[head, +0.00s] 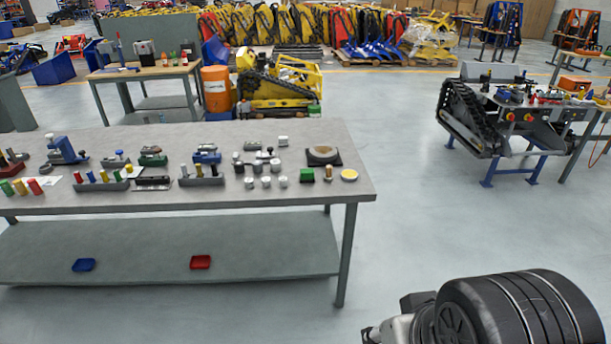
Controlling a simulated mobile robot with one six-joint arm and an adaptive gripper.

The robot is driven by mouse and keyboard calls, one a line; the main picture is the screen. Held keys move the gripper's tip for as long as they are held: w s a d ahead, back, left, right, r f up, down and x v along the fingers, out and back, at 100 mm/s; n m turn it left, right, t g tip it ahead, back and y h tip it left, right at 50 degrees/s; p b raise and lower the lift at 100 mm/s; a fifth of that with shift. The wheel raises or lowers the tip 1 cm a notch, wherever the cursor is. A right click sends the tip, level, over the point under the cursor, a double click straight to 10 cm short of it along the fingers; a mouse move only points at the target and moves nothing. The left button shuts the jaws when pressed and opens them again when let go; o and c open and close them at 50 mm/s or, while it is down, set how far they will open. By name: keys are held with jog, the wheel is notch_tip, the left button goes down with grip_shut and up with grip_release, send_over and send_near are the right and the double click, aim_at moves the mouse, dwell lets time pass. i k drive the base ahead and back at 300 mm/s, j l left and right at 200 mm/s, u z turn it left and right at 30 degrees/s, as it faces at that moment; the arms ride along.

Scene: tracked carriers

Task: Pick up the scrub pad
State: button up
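A work table (110,204) stands at the left with many small items on its top. A small green block (306,174) lies near its right front part and may be the scrub pad; at this size I cannot be sure. A yellow round piece (349,174) in a pale rim lies to its right, close to the table's right front corner. Part of my arm shows at the bottom right, in front of the floor and apart from the table. My gripper's fingers do not show.
A black square base with a round top (323,156) sits behind the green block; several metal cylinders stand left of it. The lower shelf (140,250) holds a blue tray (83,265) and a red tray (201,262). Open floor (420,220) lies right of the table.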

aim_at(307, 174)
jog(key=i+j+z, duration=0.3)
jog(key=i+j, duration=0.35)
jog(key=i, duration=0.35)
jog(key=i+j+z, duration=0.3)
jog(key=i+j, duration=0.6)
jog(key=i, duration=0.05)
